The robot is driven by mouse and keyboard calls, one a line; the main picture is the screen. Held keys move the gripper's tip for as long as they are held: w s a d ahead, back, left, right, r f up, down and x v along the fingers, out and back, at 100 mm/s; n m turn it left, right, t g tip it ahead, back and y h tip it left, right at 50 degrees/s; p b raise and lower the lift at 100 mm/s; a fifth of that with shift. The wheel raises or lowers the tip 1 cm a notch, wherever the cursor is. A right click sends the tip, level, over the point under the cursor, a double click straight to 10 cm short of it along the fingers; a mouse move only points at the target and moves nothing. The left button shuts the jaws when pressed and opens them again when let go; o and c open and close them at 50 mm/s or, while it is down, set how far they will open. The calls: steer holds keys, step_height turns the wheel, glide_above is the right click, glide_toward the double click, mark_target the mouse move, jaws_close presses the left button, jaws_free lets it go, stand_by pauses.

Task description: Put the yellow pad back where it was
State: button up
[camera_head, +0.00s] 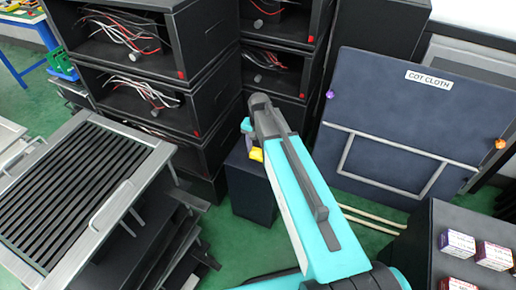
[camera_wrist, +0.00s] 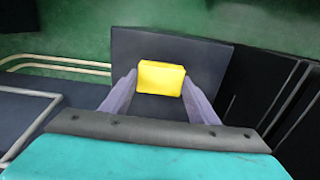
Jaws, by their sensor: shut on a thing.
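The yellow pad (camera_wrist: 161,78) sits between the two grey fingers of my gripper (camera_wrist: 160,88), which is shut on it. In the wrist view the pad shows in front of the dark top of a block (camera_wrist: 190,48). In the head view the pad (camera_head: 257,154) is a small yellow patch beside the end of my arm, partly hidden by it. The dark block (camera_head: 252,195) stands on the floor just below the pad there. I cannot tell whether the pad touches the block's top.
Black open cabinets with red and white wires (camera_head: 140,85) stand behind and left. A slatted metal rack (camera_head: 75,195) is at the left. A dark board labelled "COT CLOTH" (camera_head: 410,120) leans at the right. Small boxes (camera_head: 494,256) sit on a dark surface at lower right.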

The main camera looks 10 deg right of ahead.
mark_target(258, 149)
steer(key=shift+w+d+f, duration=0.1)
steer(key=shift+w+d, duration=0.05)
steer(key=shift+w, duration=0.9)
steer(key=shift+w+d, duration=0.1)
steer(key=shift+w, duration=0.75)
steer(key=shift+f+p, duration=0.4)
steer(key=shift+f, duration=1.25)
steer(key=shift+f, duration=0.15)
steer(key=o, duration=0.9)
steer(key=shift+o, duration=0.2)
steer(key=shift+f, duration=0.1)
step_height(258, 149, up, 14)
steer(key=shift+b, duration=0.3)
steer(key=shift+f, duration=0.1)
